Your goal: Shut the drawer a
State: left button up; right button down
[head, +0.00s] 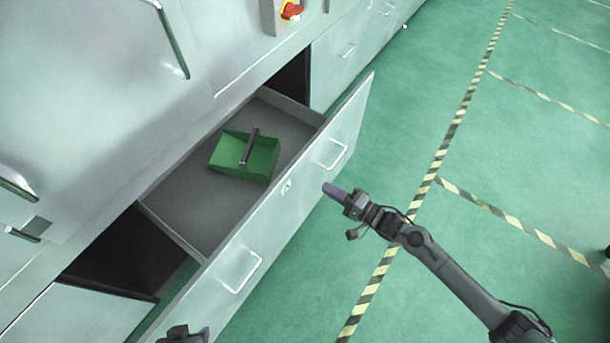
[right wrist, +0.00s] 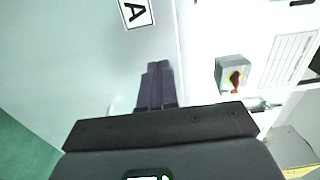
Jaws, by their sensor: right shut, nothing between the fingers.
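The drawer a (head: 270,215) stands pulled well out of the light grey cabinet. Its front has two bar handles and a small label between them. In the right wrist view the label reads A (right wrist: 136,12) on a pale panel. A green scoop-like container (head: 245,156) with a dark handle lies inside the drawer. My right gripper (head: 326,188) is shut and empty, with purple fingers, just outside the drawer front near the right handle. Its fingers also show in the right wrist view (right wrist: 156,70). A dark part of my left gripper (head: 184,335) shows at the bottom edge; its fingers are hidden.
The cabinet (head: 110,90) has more handles and a red rotary switch (head: 291,11) above the drawer; the switch also shows in the right wrist view (right wrist: 236,77). Green floor (head: 510,130) with yellow-black striped tape lies clear to the right.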

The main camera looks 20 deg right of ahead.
aim_at(296, 170)
jog(key=b+x, duration=0.3)
jog(key=x, duration=0.5)
jog(key=shift+w+a+f, duration=0.1)
jog(key=shift+w, duration=0.05)
jog(key=shift+w+a, duration=0.3)
jog(key=shift+w, duration=0.15)
